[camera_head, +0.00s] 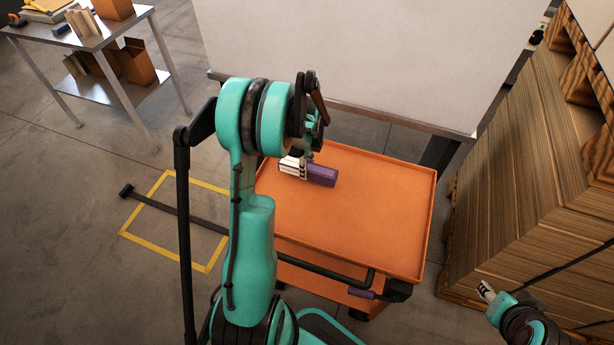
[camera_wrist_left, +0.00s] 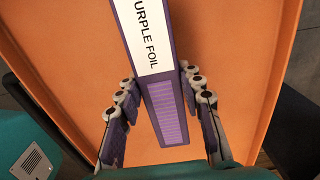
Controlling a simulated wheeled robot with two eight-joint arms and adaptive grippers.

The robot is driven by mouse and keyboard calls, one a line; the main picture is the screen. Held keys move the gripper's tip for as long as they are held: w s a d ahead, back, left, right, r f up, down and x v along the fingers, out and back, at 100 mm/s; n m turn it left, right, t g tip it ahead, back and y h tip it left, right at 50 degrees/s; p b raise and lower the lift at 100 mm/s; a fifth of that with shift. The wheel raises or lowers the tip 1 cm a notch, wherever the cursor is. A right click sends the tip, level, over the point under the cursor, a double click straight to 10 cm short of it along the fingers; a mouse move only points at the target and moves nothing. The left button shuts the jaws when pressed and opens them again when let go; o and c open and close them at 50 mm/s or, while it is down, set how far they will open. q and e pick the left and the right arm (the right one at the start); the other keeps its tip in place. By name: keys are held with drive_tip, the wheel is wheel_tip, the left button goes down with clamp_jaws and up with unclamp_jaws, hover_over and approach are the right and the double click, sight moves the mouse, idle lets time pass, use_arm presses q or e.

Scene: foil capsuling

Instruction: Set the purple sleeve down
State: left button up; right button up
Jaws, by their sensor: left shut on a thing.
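The purple sleeve (camera_head: 321,175) is a long purple box with a white label, over the back left part of the orange cart's top tray (camera_head: 375,217). In the left wrist view the sleeve (camera_wrist_left: 166,110) runs between the fingers, and its label reads "PURPLE FOIL". My left gripper (camera_head: 304,167) is shut on the sleeve, with a finger against each side, also seen in the left wrist view (camera_wrist_left: 160,80). I cannot tell whether the sleeve touches the tray. My right gripper (camera_head: 486,291) is at the lower right, away from the cart; its jaw state is unclear.
The tray is bare to the right and front of the sleeve, with a low raised rim. A large white panel (camera_head: 365,60) stands behind the cart. Stacked cardboard (camera_head: 530,190) stands to the right. A metal table (camera_head: 95,40) with boxes is at the back left.

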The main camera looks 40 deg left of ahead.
use_arm(q)
wheel_tip(320, 180, down, 4)
drive_tip(key=shift+f+b, duration=0.1)
drive_tip(key=shift+b, duration=0.65)
drive_tip(key=o, duration=1.2)
